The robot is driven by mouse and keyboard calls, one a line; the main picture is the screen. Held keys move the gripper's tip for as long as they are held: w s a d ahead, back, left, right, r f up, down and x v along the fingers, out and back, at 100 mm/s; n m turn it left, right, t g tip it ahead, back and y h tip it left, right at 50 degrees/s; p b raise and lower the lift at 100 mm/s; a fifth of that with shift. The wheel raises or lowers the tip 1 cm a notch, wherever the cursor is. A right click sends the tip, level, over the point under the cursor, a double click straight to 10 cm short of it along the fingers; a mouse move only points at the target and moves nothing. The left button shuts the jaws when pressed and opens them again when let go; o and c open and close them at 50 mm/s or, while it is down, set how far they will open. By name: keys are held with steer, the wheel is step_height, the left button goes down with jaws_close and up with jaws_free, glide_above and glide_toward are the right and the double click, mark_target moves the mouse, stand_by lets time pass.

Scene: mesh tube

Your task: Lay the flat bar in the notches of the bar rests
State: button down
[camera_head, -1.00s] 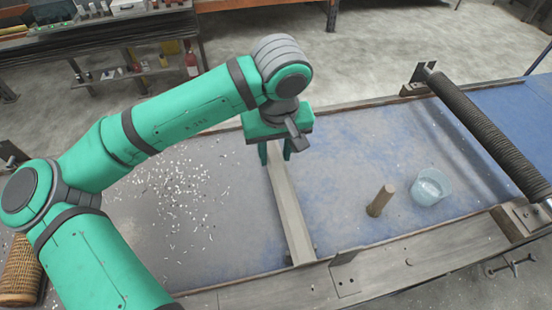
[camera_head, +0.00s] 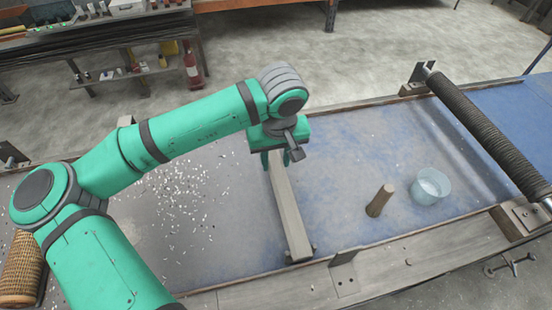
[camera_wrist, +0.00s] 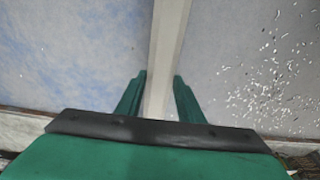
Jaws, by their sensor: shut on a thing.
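The flat bar (camera_head: 292,215) is a long pale grey-brown strip lying across the belt bed, from my gripper toward the near side rail. My gripper (camera_head: 276,159) is shut on the bar near its far end. In the wrist view the bar (camera_wrist: 168,40) runs between the two green fingers of the gripper (camera_wrist: 160,92). Small dark parts, perhaps a bar rest (camera_head: 314,250), flank the bar's near end. I cannot tell whether the bar sits in a notch there. Any rest at the far end is hidden by my gripper.
A dark ribbed roller (camera_head: 485,133) spans the bed at the right. White scraps (camera_head: 185,195) litter the belt at left. The belt between bar and cylinder is clear.

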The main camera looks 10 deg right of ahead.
mark_target(278, 171)
steer(key=c, duration=1.2)
jaws_free()
steer(key=shift+f, duration=0.15)
step_height(278, 171, up, 12)
steer(key=s, duration=0.1)
steer(key=shift+s, duration=0.4)
